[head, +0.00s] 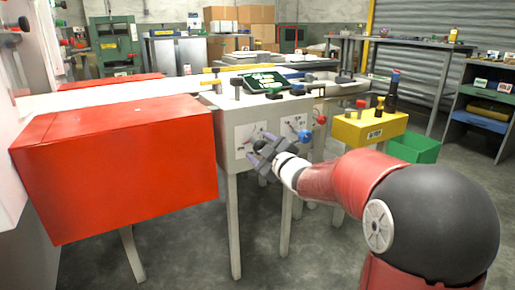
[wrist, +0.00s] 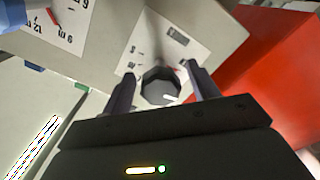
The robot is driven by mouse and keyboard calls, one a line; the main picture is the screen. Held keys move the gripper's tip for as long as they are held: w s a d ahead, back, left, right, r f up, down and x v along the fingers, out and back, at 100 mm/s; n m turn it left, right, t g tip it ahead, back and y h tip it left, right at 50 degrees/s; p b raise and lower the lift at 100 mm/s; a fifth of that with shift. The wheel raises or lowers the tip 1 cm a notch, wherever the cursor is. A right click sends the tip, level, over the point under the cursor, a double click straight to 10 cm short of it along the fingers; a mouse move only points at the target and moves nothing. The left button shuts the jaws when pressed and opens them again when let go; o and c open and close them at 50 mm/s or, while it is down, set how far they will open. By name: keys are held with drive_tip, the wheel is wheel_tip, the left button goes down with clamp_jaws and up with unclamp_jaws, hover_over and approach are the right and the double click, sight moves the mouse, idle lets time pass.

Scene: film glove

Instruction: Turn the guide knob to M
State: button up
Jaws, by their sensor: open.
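A dark faceted knob (wrist: 160,88) sits on a white scale plate (wrist: 178,38) in the wrist view. A white mark shows on the knob's lower right side and a bit of red on the plate beside it. The plate's letters are too small to read, so I cannot tell which one the knob points to. My gripper (wrist: 160,72) is open, with one finger on each side of the knob and gaps visible. In the head view my gripper (head: 262,148) is at the machine's front, beside the left dial plate (head: 243,150), and hides the knob.
A second plate with numbers (wrist: 60,18) is at the upper left in the wrist view. A large red box (head: 120,160) stands left of my gripper. A red knob (head: 320,119) and yellow box (head: 368,128) are to the right. Floor below is mostly clear between legs.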

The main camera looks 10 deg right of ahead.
drive_tip(key=shift+x, duration=0.95)
drive_tip(key=c, duration=1)
